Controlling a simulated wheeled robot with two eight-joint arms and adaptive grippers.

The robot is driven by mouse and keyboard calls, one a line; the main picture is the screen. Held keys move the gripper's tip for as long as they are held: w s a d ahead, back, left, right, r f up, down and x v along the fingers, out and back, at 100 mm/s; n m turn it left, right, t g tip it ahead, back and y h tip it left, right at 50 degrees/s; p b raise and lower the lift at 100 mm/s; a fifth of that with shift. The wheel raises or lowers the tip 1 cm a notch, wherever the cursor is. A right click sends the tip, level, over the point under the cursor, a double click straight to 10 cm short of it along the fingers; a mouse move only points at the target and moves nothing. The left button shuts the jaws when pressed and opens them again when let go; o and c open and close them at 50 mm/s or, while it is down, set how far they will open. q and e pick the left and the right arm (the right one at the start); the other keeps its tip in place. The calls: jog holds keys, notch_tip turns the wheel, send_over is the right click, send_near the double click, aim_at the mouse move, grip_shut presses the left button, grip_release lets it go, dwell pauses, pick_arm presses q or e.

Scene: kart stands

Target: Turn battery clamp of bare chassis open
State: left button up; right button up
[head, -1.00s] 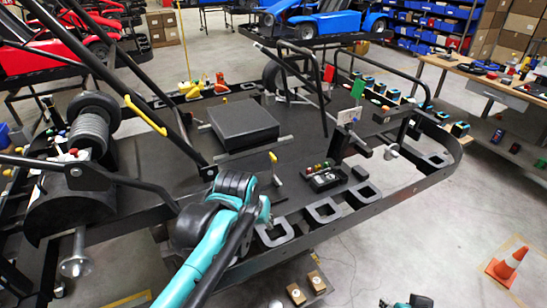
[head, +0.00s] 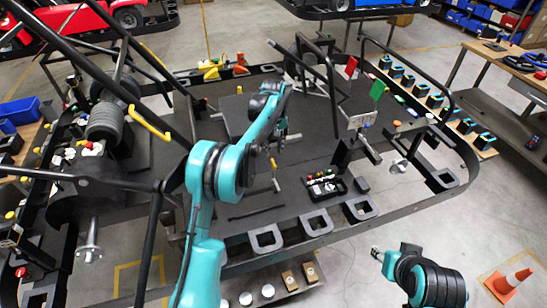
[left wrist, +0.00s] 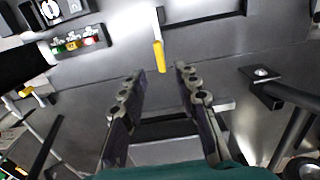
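The bare chassis (head: 225,200) is a dark flat kart frame in the middle of the head view. The battery clamp (head: 274,168) is a small lever with a yellow grip, standing on its floor in front of a black box (head: 235,112). In the left wrist view the clamp's yellow grip (left wrist: 159,56) lies just beyond the fingertips, between them and apart from both. My left gripper (head: 287,137) is above the chassis, beside the box; in the left wrist view (left wrist: 157,85) its fingers are apart and empty. My right gripper (head: 377,254) is small at the lower right, outside the frame; its fingers are unclear.
Black roll bars and posts rise from the chassis at left and back. A black tray with coloured knobs (head: 325,187) sits to the right of the clamp.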

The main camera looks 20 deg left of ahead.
aim_at(273, 162)
pick_arm(q)
notch_tip(273, 162, down, 7)
jog(key=shift+b, duration=0.45)
grip_shut()
